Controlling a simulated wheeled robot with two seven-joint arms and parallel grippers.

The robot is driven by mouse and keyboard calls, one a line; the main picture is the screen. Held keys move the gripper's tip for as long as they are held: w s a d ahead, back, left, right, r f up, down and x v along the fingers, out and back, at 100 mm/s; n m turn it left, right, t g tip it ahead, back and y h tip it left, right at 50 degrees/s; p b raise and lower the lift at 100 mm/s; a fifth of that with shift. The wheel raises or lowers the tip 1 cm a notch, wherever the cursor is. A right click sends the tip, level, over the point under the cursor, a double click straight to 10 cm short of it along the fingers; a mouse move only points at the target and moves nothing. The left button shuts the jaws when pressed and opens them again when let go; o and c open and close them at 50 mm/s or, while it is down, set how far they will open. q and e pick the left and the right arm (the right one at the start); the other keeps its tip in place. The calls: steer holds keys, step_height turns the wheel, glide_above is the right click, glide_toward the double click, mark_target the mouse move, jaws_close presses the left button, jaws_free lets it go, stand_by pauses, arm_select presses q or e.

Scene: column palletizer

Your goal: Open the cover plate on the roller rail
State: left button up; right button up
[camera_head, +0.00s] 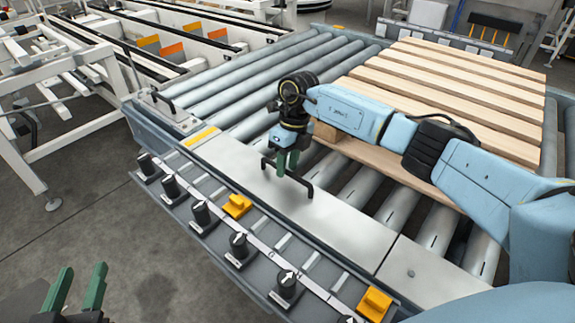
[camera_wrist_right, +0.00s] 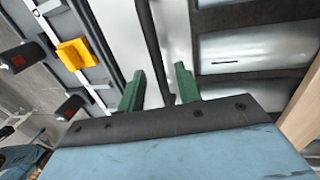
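The cover plate (camera_head: 345,231) is a long, light grey flat plate lying along the near edge of the rollers. A black bar handle (camera_head: 301,184) stands up from it. My right gripper (camera_head: 287,163) points down at the handle, above the plate. In the right wrist view, the handle (camera_wrist_right: 149,38) runs between the two green fingers (camera_wrist_right: 157,84), with a gap visible on both sides, so the gripper is open around it. The plate (camera_wrist_right: 115,25) lies flat behind. My left gripper (camera_head: 77,288) is open and empty at the lower left, away from the rail.
Several black knobs (camera_head: 238,247) and yellow blocks (camera_head: 237,206) line the rail below the plate. A wooden pallet (camera_head: 450,88) rests on the rollers (camera_head: 250,82) behind my right arm. White machine frames stand at the left. The floor (camera_head: 90,210) at lower left is clear.

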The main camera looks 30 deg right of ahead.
steer(key=shift+f, duration=0.1)
jaws_close()
stand_by(0.5)
